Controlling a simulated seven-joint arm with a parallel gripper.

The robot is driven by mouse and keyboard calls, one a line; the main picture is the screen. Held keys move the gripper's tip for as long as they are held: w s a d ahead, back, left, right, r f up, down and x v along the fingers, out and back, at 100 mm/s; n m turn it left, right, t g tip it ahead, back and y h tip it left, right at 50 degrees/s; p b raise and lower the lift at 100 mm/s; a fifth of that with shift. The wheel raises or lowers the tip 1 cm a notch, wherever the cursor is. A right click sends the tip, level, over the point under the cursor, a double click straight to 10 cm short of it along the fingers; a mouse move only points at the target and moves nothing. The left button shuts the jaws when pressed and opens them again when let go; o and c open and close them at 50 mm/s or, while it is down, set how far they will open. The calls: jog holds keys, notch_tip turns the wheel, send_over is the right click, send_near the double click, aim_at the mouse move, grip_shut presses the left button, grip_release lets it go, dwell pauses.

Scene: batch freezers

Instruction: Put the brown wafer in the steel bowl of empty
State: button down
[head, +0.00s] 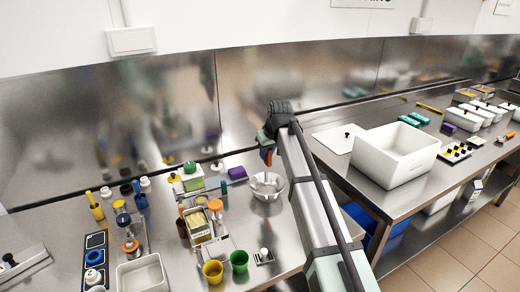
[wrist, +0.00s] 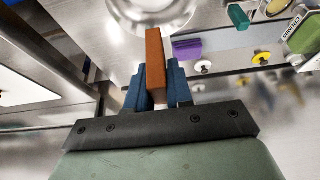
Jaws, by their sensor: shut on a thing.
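My gripper (wrist: 157,84) has blue fingers and is shut on the brown wafer (wrist: 155,58), an orange-brown block that sticks out past the fingertips in the wrist view. In the head view, my gripper (head: 264,138) is above the bench, and the wafer (head: 267,157) shows as a small brown patch below it. The steel bowl (head: 282,194) stands on the bench below and a little in front of the wafer in the head view. In the wrist view the bowl (wrist: 122,22) is at the top, partly hidden by the wafer. I see no wafer in the bowl.
A purple block (head: 237,173) lies just left of the bowl, and also shows in the wrist view (wrist: 188,48). Tubs, cups and small bottles crowd the bench to the left, including a green cup (head: 239,262). A large white bin (head: 392,160) stands on the right-hand bench.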

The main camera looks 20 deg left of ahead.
aim_at(267, 160)
jog(key=shift+f, duration=5.4)
jog(key=c, duration=0.9)
grip_release()
jog(key=shift+c, duration=0.2)
jog(key=shift+r, duration=3.5)
